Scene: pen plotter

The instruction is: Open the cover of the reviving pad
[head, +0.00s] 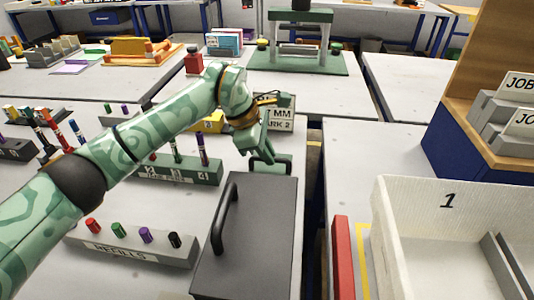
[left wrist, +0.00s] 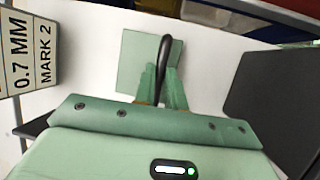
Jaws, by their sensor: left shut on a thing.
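A small green plate (head: 284,166) with a black loop handle (head: 256,165) lies on the table behind a dark grey box; I take it for the reviving pad's cover. My left gripper (head: 260,152) is above it, fingers pointing down. In the left wrist view, the green plate (left wrist: 132,55) is pale and square, and my left gripper (left wrist: 162,80) is shut on the black handle (left wrist: 165,48), which stands between its fingers. The plate looks flat; the pad under it is hidden. My right gripper is not in view.
The dark grey box (head: 265,240) with its own black handle stands close in front. A sign (head: 281,119) reading MARK 2 stands just behind. A marker rack (head: 188,174) and a refills block (head: 140,247) are to the left. A white bin (head: 405,230) is at right.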

